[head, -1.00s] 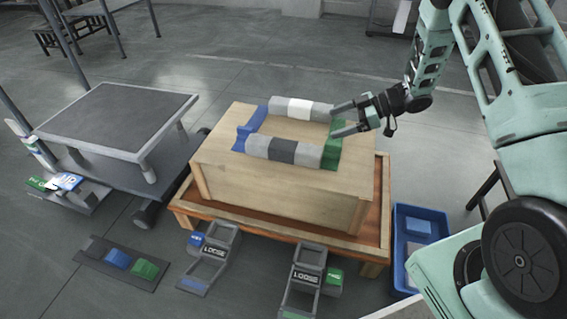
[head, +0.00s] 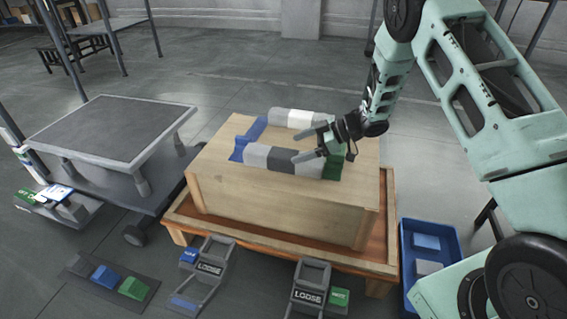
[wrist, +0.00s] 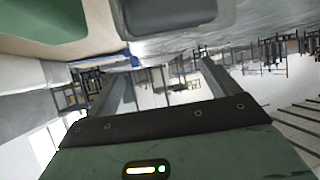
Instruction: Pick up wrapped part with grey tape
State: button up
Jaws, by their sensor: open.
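Two light grey wrapped parts lie side by side on the wooden box (head: 290,205), across a blue support (head: 240,152) at left and a green support (head: 331,167) at right. The near part (head: 257,156) has a dark grey band of tape (head: 282,159) at its middle. The far part (head: 279,115) has a white band (head: 300,118). My gripper (head: 296,147) is open and empty, its fingers pointing left over the right half of the near part. In the wrist view the open fingers (wrist: 165,82) show, with a dark grey surface close above them; I cannot tell what it is.
A grey-topped cart (head: 100,130) stands at left. Two "LOOSE" holders (head: 209,268) (head: 308,295) and a strip with blue and green blocks (head: 105,277) are in front. A blue bin (head: 405,262) stands at right. Box top beside the parts is clear.

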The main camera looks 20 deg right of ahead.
aim_at(285, 153)
jog(key=b+x, duration=0.2)
jog(key=x, duration=0.2)
jog(key=shift+s+d+f+b, duration=0.1)
jog(key=shift+d+f+b, duration=0.1)
jog(key=shift+b, duration=0.1)
jog(key=shift+w+a, duration=0.2)
jog(key=shift+a, duration=0.25)
jog(key=shift+c, duration=0.3)
jog(key=c, duration=1.6)
